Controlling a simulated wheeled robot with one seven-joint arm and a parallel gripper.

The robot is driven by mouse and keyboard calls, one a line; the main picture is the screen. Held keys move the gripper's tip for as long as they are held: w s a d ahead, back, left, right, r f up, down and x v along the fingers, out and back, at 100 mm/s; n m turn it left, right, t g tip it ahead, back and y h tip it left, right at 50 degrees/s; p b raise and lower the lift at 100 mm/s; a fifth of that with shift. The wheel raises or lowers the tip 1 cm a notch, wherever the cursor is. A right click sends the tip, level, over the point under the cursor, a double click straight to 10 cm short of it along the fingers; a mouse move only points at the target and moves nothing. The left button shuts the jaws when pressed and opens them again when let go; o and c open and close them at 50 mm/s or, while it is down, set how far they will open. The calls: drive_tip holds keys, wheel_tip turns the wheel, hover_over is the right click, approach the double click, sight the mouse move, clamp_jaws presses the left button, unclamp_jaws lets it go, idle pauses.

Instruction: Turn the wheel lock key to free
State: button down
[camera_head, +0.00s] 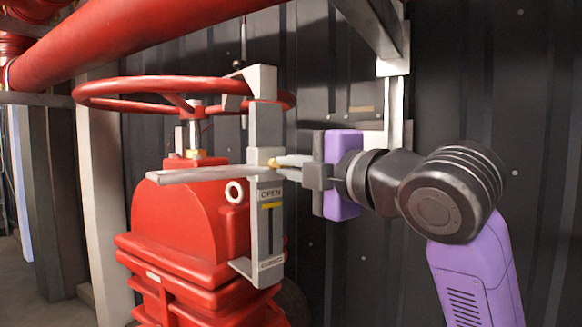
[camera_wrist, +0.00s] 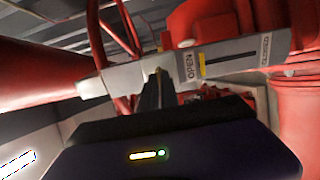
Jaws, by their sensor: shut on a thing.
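The lock assembly (camera_head: 266,200) is a grey upright plate beside the red wheel (camera_head: 110,86), with an OPEN label and a slot with a yellow mark. The plate also shows sideways in the wrist view (camera_wrist: 230,60). The key (camera_head: 274,163) is a small brass-coloured piece at the plate's face, mostly hidden by my fingers. My gripper (camera_head: 280,166) is shut on the key, reaching in from the right. In the wrist view my dark fingers (camera_wrist: 155,85) meet the plate near the OPEN label, and the key itself is hard to make out.
A red valve body (camera_head: 195,215) stands below the wheel. A grey flat bar (camera_head: 205,174) sticks out left from the plate. A large red pipe (camera_head: 140,35) crosses above. A dark corrugated wall (camera_head: 500,90) lies behind my arm.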

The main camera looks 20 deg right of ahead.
drive_tip(key=shift+m, duration=0.3)
drive_tip(key=shift+d+m+g+y+p, duration=0.1)
drive_tip(key=shift+m+g+y+p, duration=0.25)
drive_tip(key=shift+m+p, duration=3.3)
drive_tip(key=shift+m+g+y+p, duration=0.3)
drive_tip(key=shift+m+p, duration=2.55)
drive_tip(key=shift+m, duration=1.6)
drive_tip(key=c, duration=1.6)
unclamp_jaws()
drive_tip(key=b+v, duration=0.1)
drive_tip(key=v, duration=0.6)
drive_tip(key=shift+s, duration=0.4)
